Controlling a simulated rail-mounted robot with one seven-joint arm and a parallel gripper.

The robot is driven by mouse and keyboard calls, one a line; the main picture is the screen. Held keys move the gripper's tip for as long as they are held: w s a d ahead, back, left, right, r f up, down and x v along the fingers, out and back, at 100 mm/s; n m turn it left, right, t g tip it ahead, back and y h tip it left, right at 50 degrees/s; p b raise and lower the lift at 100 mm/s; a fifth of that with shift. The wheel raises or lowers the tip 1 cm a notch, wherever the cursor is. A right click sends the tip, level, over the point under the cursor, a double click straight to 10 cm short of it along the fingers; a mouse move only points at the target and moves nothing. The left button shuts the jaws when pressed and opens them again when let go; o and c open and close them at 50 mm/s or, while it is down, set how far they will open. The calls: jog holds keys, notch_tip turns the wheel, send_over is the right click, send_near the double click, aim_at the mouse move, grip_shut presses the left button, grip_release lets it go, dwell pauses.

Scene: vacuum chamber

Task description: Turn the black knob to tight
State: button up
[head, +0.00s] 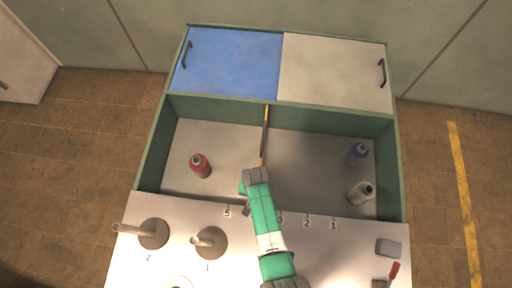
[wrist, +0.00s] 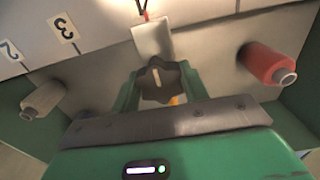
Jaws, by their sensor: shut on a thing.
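The black knob (wrist: 158,82) shows in the wrist view as a dark, lobed knob with a pale line on its face. It sits between the two green fingers of my gripper (wrist: 160,88), which is shut on it. A pale block (wrist: 152,38) is just beyond the knob. In the head view my gripper (head: 256,180) is over the near middle of the green-walled bay, and the knob is hidden there. No tight mark is readable in either view.

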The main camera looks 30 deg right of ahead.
jog(key=o, duration=1)
jog(key=shift+r, duration=0.1)
notch_tip(320, 180, up, 8)
jog(key=p, duration=0.3)
jog(key=shift+f, duration=0.2)
